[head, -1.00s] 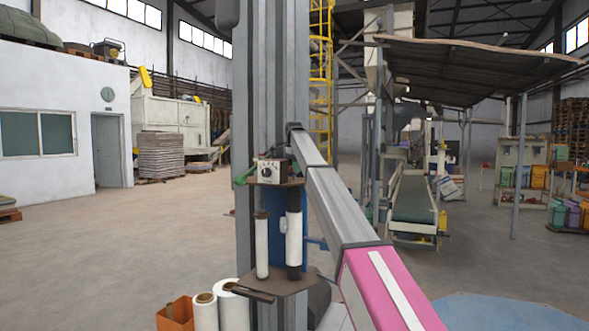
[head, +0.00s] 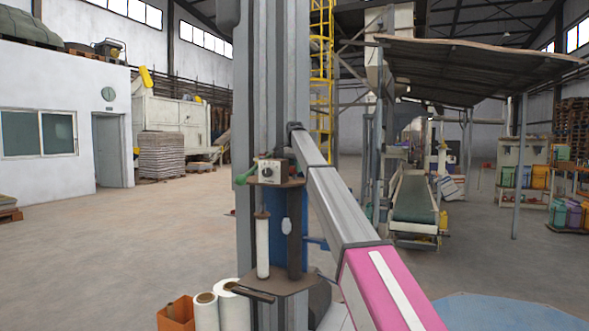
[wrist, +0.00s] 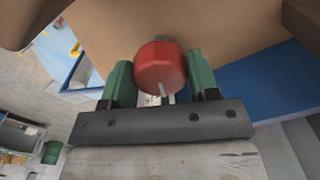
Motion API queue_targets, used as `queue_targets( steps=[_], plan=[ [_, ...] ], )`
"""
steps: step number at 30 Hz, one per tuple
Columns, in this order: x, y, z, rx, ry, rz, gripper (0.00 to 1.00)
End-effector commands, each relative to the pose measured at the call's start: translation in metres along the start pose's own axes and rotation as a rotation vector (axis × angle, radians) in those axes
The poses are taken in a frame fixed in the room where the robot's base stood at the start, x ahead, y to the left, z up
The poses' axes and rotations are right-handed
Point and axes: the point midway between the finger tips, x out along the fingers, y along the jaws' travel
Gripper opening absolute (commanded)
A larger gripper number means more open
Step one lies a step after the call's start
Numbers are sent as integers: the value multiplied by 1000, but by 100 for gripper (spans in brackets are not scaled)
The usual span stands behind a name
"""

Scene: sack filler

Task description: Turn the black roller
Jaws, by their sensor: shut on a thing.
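In the head view, a dark upright roller (head: 295,240) stands between two brown plates, to the right of a white upright roller (head: 262,248) with a reddish cap. My gripper (wrist: 162,88) shows in the wrist view, its green fingers on either side of a red rounded knob (wrist: 160,62) and shut on it. A brown plate (wrist: 215,22) lies just beyond the knob. I cannot make out the gripper in the head view, nor tell from the wrist view whether the knob belongs to the dark roller.
A control box (head: 271,172) with a dial sits on the upper plate (head: 275,183). White rolls (head: 206,312) and an orange bin (head: 176,313) stand below the lower plate (head: 285,283). A conveyor (head: 414,198) stands behind at right.

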Motion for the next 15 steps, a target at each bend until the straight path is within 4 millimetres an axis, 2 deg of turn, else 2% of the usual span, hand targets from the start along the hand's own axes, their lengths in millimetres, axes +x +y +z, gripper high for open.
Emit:
queue_targets(
  steps=[6,15],
  plan=[
    [0,0,0,-142,1,0,31],
    [0,0,-1,-252,1,0,31]
  ],
)
